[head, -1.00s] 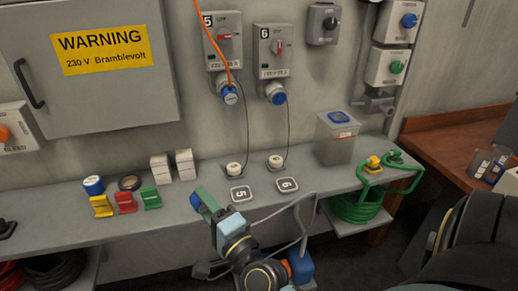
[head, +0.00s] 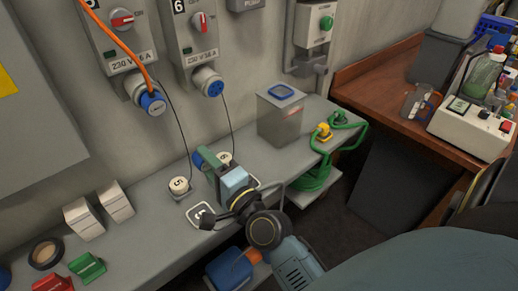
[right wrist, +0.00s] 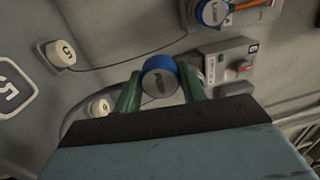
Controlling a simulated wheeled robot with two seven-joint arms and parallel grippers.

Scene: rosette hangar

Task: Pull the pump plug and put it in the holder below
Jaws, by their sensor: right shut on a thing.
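My right gripper (head: 205,166) is shut on a round blue plug (head: 198,159), above the grey shelf near the 5 and 6 caps. In the right wrist view the plug (right wrist: 160,77) sits between the green fingers, its lettered grey end facing the camera; the lettering is hard to read. Socket 6 (head: 208,82) shows an open blue face with no plug. Socket 5 (head: 140,90) holds a blue plug (head: 153,103) with an orange cord. I cannot make out the holder for certain. My left gripper is not in view.
The tethered 5 cap (head: 179,185) and 6 cap (head: 224,158) rest on the shelf (head: 150,232). A grey bin (head: 280,118) and yellow-green hose fittings (head: 323,131) stand to the right. White blocks (head: 83,220) stand to the left.

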